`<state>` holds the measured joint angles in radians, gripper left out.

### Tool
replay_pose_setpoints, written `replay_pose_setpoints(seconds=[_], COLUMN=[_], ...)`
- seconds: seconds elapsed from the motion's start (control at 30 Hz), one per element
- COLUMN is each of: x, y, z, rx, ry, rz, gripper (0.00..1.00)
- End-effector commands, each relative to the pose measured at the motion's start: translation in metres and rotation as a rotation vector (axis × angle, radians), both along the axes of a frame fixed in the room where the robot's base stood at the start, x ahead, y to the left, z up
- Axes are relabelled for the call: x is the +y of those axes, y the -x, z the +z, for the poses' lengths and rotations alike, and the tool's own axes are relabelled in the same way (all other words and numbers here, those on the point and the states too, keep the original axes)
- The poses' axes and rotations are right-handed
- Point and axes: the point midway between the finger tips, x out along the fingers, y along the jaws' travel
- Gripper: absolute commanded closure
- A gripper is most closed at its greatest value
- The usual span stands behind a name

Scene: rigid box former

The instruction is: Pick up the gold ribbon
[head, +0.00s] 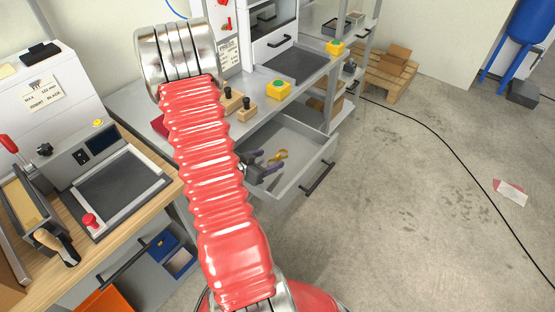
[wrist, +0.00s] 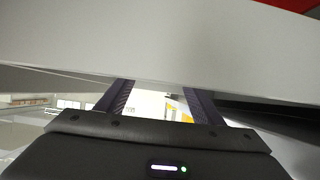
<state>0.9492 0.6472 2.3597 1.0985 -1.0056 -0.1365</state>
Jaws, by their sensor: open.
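The gold ribbon (head: 280,155) is a small looped golden piece in the open grey drawer (head: 312,172) in the head view. My gripper (head: 268,160), with dark purple fingers, is at the drawer, just left of the ribbon in the picture. Its fingers are apart and hold nothing that I can see. In the wrist view my gripper (wrist: 158,105) points under a broad pale surface that fills the top. A small yellow patch shows between the fingers there, too small to identify. My red arm hides part of the bench and drawer.
The grey bench (head: 258,115) above the drawer carries wooden blocks (head: 232,101) and a yellow button box (head: 278,89). A wooden worktop (head: 140,222) with a machine stands at left. The floor at right is open, crossed by a black cable (head: 440,140).

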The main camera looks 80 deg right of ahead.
Motion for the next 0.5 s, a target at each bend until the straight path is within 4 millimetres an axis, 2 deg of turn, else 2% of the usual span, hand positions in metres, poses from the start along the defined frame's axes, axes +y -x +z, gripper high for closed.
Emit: replay_pose_setpoints(seconds=[0.3,0.5], x=[-0.029,-0.04], y=[0.013,0.017], z=[-0.02,-0.025], rx=[0.0,-0.001], ry=[-0.001,-0.001], rz=[-0.004,-0.001], gripper=[0.39,0.39])
